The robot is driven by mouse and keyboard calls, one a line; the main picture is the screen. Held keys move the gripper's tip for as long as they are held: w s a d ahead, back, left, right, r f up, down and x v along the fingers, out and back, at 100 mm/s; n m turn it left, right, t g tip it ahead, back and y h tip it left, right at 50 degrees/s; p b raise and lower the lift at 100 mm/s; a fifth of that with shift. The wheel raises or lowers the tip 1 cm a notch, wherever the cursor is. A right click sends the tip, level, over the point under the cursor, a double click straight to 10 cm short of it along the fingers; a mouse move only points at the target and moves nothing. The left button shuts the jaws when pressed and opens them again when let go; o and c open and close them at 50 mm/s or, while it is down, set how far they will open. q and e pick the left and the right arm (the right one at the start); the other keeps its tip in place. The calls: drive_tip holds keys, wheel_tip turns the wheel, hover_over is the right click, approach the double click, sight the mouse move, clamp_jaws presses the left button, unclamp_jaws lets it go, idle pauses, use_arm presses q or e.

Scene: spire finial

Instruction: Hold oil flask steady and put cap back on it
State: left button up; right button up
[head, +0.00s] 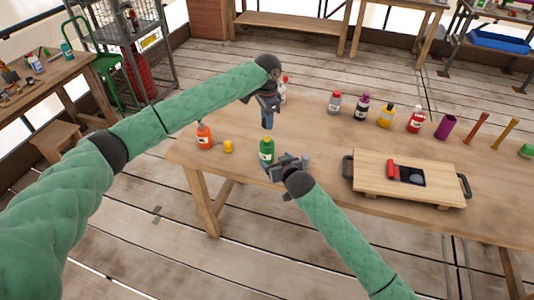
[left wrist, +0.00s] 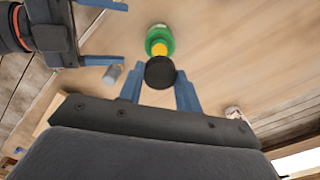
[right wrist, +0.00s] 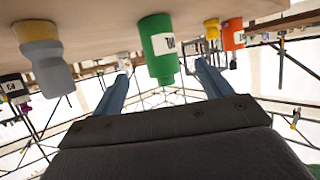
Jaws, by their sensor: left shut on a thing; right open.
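My left gripper (head: 268,124) points down above the flask. It is shut on a round black cap (left wrist: 160,73), held apart from the flask; the cap is hard to make out in the head view. My right gripper (left wrist: 126,34) is open beside the flask. In the right wrist view the flask (right wrist: 160,48) appears between its fingertips, but in the left wrist view it stands just beyond them, not gripped.
An orange bottle (head: 204,136) and a small yellow object (head: 228,146) stand left of the flask. A grey object (right wrist: 44,56) stands near my right gripper. Several bottles, including a red one (head: 416,119), line the back right. A wooden tray (head: 440,191) lies at right.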

sight(267, 151)
drive_tip(key=x, duration=1)
drive_tip(key=shift+f, duration=0.1)
drive_tip(key=c, duration=1.5)
use_arm(q)
drive_tip(key=shift+f, duration=2.45)
use_arm(e)
drive_tip(key=shift+o, duration=0.2)
use_arm(q)
drive_tip(key=shift+f, duration=0.1)
drive_tip(key=shift+f, duration=0.8)
drive_tip(key=shift+f, duration=0.55)
